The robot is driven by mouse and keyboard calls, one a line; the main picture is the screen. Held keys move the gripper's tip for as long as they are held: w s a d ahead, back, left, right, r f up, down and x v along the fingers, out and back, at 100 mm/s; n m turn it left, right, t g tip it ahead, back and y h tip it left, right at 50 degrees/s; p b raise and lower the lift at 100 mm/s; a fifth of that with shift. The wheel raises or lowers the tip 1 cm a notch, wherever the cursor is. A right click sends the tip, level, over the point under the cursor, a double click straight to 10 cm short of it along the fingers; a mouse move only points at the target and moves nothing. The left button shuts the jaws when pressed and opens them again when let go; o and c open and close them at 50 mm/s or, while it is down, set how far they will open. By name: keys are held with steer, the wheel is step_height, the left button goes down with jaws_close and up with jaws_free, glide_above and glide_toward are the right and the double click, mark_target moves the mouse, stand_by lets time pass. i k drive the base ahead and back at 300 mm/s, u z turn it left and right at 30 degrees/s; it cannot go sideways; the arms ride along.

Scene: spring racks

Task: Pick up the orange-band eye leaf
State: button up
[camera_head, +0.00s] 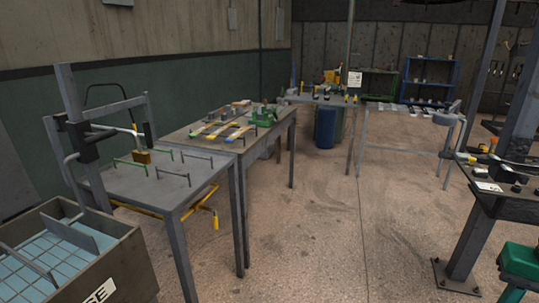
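Several flat leaf springs with coloured bands lie on the long grey workbench (183,137) left of centre. Yellow, blue and pale bands show on this group of leaves (226,130). They are too small to tell which leaf has the orange band, or to make out the eyes at their ends. A green tool or vise (266,115) stands at the right end of the group, close to the leaves. My gripper is not seen in this view.
A nearer grey table (178,195) with a post, clamps and small green rails stands at left. A crate (125,262) fills the lower left corner. A blue barrel (325,128) stands behind. Another bench (507,205) is at right. The middle floor (325,225) is clear.

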mark_target(211, 116)
steer(key=z, duration=0.05)
steer(key=i, duration=1.2)
steer(key=u, duration=0.25)
steer(key=i, duration=1.3)
steer(key=u, duration=0.55)
steer(key=i, duration=0.75)
steer(key=u, duration=0.15)
